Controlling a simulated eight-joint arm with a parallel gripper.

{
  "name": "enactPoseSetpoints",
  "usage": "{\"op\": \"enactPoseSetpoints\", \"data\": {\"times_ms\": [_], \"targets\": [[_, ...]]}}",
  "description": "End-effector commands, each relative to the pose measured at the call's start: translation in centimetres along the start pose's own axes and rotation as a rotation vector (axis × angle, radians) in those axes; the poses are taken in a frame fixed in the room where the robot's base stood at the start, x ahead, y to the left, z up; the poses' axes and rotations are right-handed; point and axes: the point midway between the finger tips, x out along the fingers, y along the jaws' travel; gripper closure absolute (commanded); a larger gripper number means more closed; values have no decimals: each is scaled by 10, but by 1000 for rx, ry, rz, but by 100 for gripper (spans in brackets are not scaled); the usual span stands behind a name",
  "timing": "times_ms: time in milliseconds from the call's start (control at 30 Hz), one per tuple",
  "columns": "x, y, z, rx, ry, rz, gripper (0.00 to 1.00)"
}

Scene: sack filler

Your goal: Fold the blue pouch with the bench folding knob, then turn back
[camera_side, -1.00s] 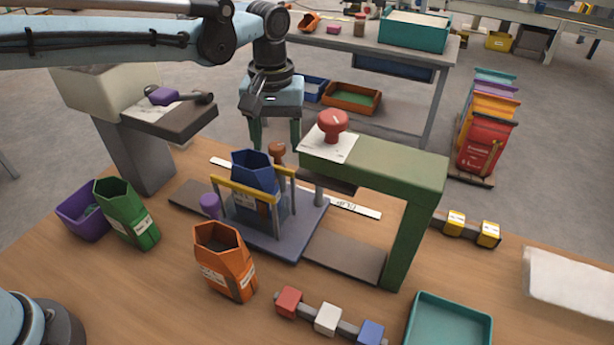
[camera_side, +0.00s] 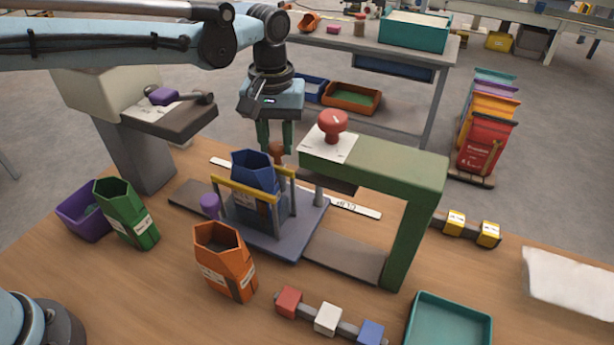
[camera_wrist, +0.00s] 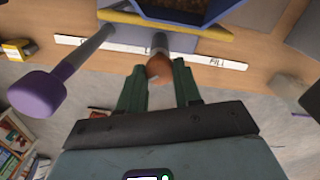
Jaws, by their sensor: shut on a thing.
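The blue pouch (camera_side: 253,170) stands upright and open-topped in a frame with yellow rails on the grey-blue carriage (camera_side: 290,243). Part of the pouch (camera_wrist: 185,8) shows at the top of the wrist view. An orange-brown knob (camera_side: 278,148) stands on the far side of the pouch. My gripper (camera_side: 275,151) points down there, its green fingers shut on this knob. In the wrist view the knob (camera_wrist: 160,68) lies between the fingertips of my gripper (camera_wrist: 158,72).
A green press arch (camera_side: 385,170) with a red knob (camera_side: 332,122) stands right of the pouch. Open orange (camera_side: 225,265) and green (camera_side: 127,215) pouches stand in front and at left. A grey machine (camera_side: 150,140) stands behind left. A teal tray (camera_side: 448,320) lies front right.

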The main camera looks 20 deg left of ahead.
Motion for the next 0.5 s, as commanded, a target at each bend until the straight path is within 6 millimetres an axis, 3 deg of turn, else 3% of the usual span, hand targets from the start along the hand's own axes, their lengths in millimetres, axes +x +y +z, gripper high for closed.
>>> {"op": "enactPoseSetpoints", "data": {"times_ms": [500], "targets": [[0, 1, 0, 328, 0, 0, 97]]}}
